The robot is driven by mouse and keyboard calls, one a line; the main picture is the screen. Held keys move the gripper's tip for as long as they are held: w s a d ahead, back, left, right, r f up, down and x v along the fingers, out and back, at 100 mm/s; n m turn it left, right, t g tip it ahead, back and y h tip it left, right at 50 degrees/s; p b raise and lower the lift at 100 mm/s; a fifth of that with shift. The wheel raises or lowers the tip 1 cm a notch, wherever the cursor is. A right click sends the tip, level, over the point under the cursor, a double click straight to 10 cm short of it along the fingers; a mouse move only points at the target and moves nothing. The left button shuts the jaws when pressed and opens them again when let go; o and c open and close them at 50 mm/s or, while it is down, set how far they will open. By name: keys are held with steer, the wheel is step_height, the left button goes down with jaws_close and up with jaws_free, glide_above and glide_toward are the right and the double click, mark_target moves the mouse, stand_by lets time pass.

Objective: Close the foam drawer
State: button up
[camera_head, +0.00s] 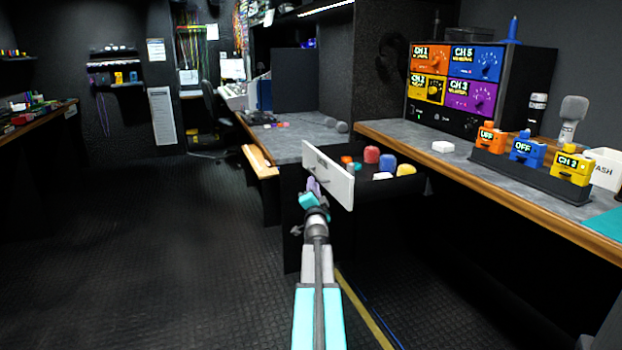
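The foam drawer has a white front panel (340,184) and stands pulled out from under the counter on the right. A small dark handle shows on the panel's outer face. Several foam pieces lie inside, including a red one (371,154), a blue one (388,162) and a yellow one (405,170). My gripper (311,190), at the end of my teal and grey arm, is just in front of the panel's outer face, near the handle. I cannot tell whether it touches the panel or handle, or whether its fingers are open.
The wood-edged counter (470,185) carries a rack unit (470,90), a dark holder with orange, blue and yellow packs, and microphones. A grey desk (285,145) with a wooden edge stands behind the drawer. The dark floor (150,240) to the left is clear.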

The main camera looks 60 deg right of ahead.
mark_target(313, 174)
steer(key=shift+b+x, duration=0.8)
steer(key=shift+x, duration=2.75)
jaws_close()
